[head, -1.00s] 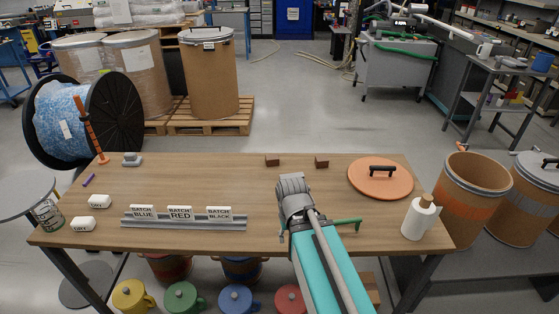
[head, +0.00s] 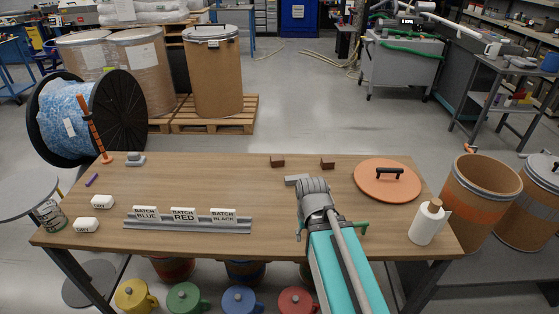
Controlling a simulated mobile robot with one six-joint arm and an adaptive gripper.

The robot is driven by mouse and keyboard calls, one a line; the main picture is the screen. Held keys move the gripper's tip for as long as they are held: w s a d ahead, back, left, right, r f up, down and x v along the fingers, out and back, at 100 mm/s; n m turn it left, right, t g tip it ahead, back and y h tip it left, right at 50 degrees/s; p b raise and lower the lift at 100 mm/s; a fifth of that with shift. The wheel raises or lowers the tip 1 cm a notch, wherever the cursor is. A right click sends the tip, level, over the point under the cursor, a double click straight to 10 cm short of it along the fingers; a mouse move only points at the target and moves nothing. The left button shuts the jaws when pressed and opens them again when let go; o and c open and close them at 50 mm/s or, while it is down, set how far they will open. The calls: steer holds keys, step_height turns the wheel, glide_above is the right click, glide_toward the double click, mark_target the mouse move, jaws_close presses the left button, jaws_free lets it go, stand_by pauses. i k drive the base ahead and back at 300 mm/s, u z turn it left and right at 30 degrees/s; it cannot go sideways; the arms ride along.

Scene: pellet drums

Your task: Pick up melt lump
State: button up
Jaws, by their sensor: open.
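No melt lump can be made out for certain. Two small brown blocks, a left one (head: 277,161) and a right one (head: 327,163), sit apart at the table's back edge. My gripper (head: 312,184) is over the middle of the table, nearer than the blocks and apart from them. It is open, and nothing shows held. A flat grey piece juts out at its left; I cannot tell whether this is a finger or a separate thing. My arm hides the table below and behind the gripper.
The wooden table (head: 270,200) bears an orange lid (head: 388,182), a white bottle (head: 427,222), batch signs (head: 184,214) on a grey rail, and a green-handled tool (head: 357,228) partly behind my arm. An open drum (head: 474,200) stands right. The left middle is clear.

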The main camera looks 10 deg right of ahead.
mark_target(277, 161)
steer(key=z, duration=0.05)
steer(key=i, duration=0.95)
steer(key=u, duration=0.1)
